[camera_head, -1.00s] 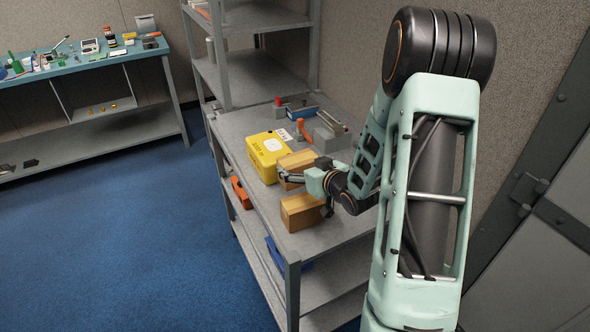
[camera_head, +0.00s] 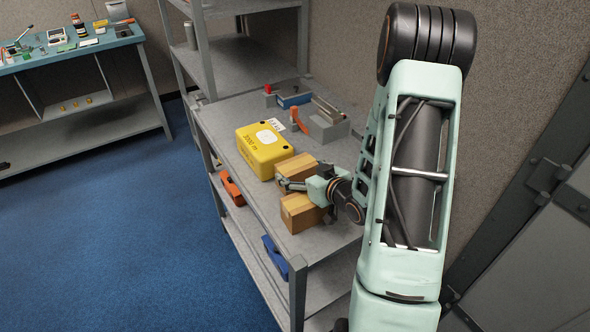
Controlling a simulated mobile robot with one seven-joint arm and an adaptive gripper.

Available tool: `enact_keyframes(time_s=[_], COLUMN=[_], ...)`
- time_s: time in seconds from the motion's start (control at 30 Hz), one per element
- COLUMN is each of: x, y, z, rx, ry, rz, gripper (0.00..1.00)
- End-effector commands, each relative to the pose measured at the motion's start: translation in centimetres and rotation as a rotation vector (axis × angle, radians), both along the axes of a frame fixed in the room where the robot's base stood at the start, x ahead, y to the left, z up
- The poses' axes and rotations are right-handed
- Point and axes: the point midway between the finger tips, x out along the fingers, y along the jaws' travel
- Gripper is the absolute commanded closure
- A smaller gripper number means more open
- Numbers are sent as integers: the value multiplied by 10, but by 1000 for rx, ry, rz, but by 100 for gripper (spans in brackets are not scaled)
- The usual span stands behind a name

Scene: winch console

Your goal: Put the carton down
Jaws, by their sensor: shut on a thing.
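Two brown cartons are on the near half of the grey bench (camera_head: 238,112). My gripper (camera_head: 292,184) reaches in from the right and appears shut on the far carton (camera_head: 293,165). One finger lies along that carton's near side; the other finger is hidden behind it. The carton looks level and low over the bench top. I cannot tell whether its underside touches. The near carton (camera_head: 302,213) stands just in front of the finger, with only a narrow gap visible.
A yellow case (camera_head: 264,149) lies close to the far carton's left. An orange item (camera_head: 231,188) and a blue item (camera_head: 275,257) lie on the lower shelf. Bare bench top shows at the near edge.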

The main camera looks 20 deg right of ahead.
Motion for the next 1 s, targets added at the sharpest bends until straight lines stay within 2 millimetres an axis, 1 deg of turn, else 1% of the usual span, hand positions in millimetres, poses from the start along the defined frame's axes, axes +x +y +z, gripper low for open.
enact_keyframes(time_s=[0.23, 0.37, 0.4, 0.53, 0.83, 0.97, 1.0], x=[0, 0, 0, 0, 0, 0, -5], y=[0, 0, 0, 0, 0, 0, -2], z=[1, -3, -3, -2, -2, 3, 3], rx=[0, 0, 0, 0, 0, 0, -1], ry=[-2, -2, -1, -1, -1, 0, 0], rz=[0, 0, 0, 0, 0, 0, -2], gripper=[55, 55, 19, 4, 3, 3, 3])
